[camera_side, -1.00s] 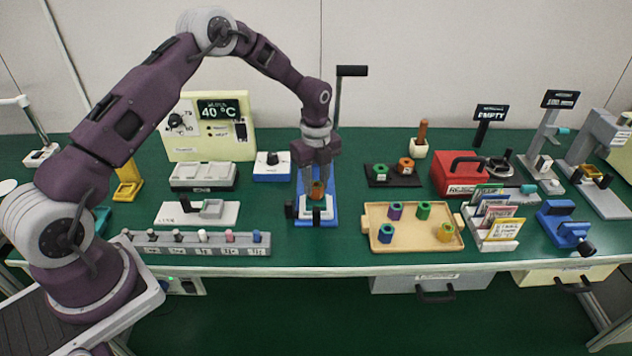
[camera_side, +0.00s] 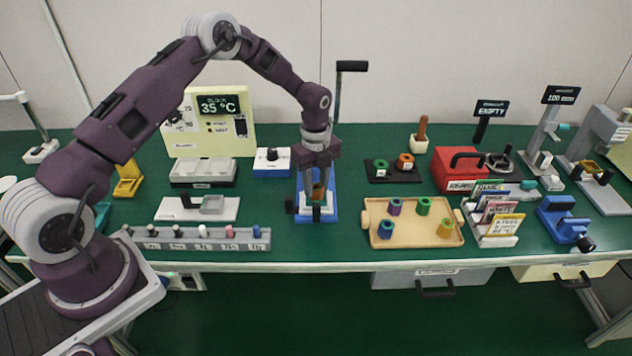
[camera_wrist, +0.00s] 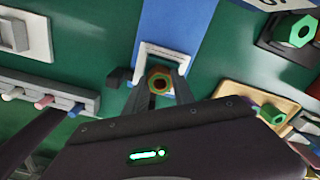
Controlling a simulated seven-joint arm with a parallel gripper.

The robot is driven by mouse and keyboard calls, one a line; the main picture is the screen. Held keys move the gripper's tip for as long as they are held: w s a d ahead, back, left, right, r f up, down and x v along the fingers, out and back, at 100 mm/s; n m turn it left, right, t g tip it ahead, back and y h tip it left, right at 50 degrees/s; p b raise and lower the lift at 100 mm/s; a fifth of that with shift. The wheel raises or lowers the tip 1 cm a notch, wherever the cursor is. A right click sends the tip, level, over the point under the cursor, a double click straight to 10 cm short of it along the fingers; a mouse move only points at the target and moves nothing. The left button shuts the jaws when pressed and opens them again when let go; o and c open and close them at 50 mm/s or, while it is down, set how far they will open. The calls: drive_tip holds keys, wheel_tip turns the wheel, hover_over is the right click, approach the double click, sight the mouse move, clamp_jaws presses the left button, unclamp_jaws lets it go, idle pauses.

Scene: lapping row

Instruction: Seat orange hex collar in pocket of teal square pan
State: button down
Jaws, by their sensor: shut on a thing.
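My gripper (camera_side: 318,190) points straight down over the blue press base and is shut on the orange hex collar (camera_side: 318,194). In the wrist view the collar shows as an orange-brown ring (camera_wrist: 159,80) between my fingertips (camera_wrist: 160,90), with green visible through its hole. A white square frame (camera_wrist: 178,50) surrounds the spot below and behind the collar. The teal square pan is not clearly visible; my fingers and the collar cover the middle of the frame. I cannot tell whether the collar touches anything beneath it.
The press lever (camera_side: 338,90) rises just behind my gripper. A wooden tray (camera_side: 412,238) with several coloured collars stands to the right. A grey peg rail (camera_side: 190,244) lies front left. A black plate (camera_side: 393,178) holds a green and an orange collar.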

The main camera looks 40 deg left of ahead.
drive_tip(key=shift+f, duration=0.25)
drive_tip(key=c, duration=1)
unclamp_jaws()
drive_tip(key=shift+o, duration=0.2)
wheel_tip(320, 180, up, 7)
drive_tip(key=shift+r, duration=0.1)
